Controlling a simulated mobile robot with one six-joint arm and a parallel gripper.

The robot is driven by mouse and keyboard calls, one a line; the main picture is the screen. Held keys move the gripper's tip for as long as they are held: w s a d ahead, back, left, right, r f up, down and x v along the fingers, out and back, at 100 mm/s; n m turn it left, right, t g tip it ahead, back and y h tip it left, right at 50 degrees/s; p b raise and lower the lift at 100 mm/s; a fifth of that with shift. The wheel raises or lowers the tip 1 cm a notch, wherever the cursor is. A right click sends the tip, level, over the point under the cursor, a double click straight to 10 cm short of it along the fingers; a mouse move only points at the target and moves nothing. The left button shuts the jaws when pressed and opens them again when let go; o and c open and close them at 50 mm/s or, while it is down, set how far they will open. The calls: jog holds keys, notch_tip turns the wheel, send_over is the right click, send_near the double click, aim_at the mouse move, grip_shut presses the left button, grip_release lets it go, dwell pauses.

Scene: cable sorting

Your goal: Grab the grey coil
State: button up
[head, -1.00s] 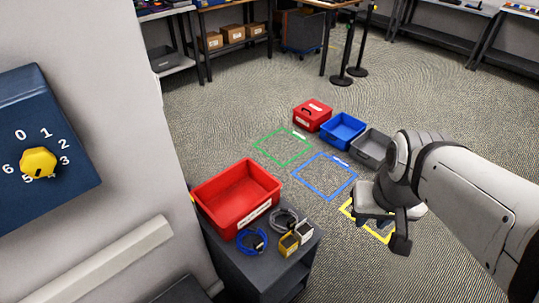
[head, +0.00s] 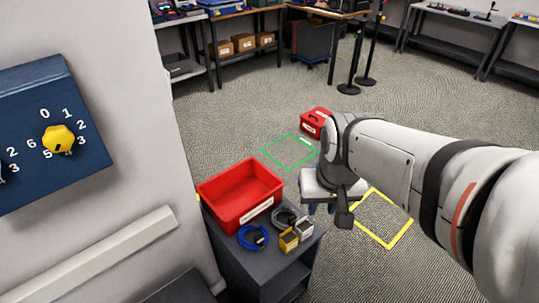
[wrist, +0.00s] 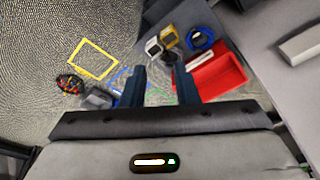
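The grey coil (head: 285,218) lies on top of a dark cabinet, behind a yellow box and a white-grey box and in front of the red bin. In the wrist view the grey coil (wrist: 170,57) shows small beyond the fingertips, partly unclear.
A blue coil (head: 252,237), a yellow box (head: 288,241) and a white-grey box (head: 304,228) sit close to the grey coil. A red bin (head: 222,211) stands behind them. A wall with a dial panel (head: 48,140) is at left. Yellow (head: 405,233) and green floor outlines lie beyond.

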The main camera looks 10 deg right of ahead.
jog(key=w+f+m+g+b, duration=0.1)
jog(key=w+f+m+b, duration=0.6)
jog(key=w+f, duration=0.8)
jog(key=m+g+b, duration=0.1)
jog(key=m+b, duration=0.3)
jog(key=b, duration=0.1)
send_over(293, 217)
notch_tip(293, 217, down, 17)
jog(key=shift+w+d+r, duration=0.1)
jog(key=shift+r, duration=0.1)
jog(key=f, duration=0.3)
jog(key=f+b, duration=0.1)
jog(key=f, duration=0.1)
jog(key=shift+a+f+b, duration=0.2)
jog(key=shift+f+b, duration=0.1)
jog(key=shift+f, duration=0.1)
jog(key=shift+s, duration=0.2)
grip_shut()
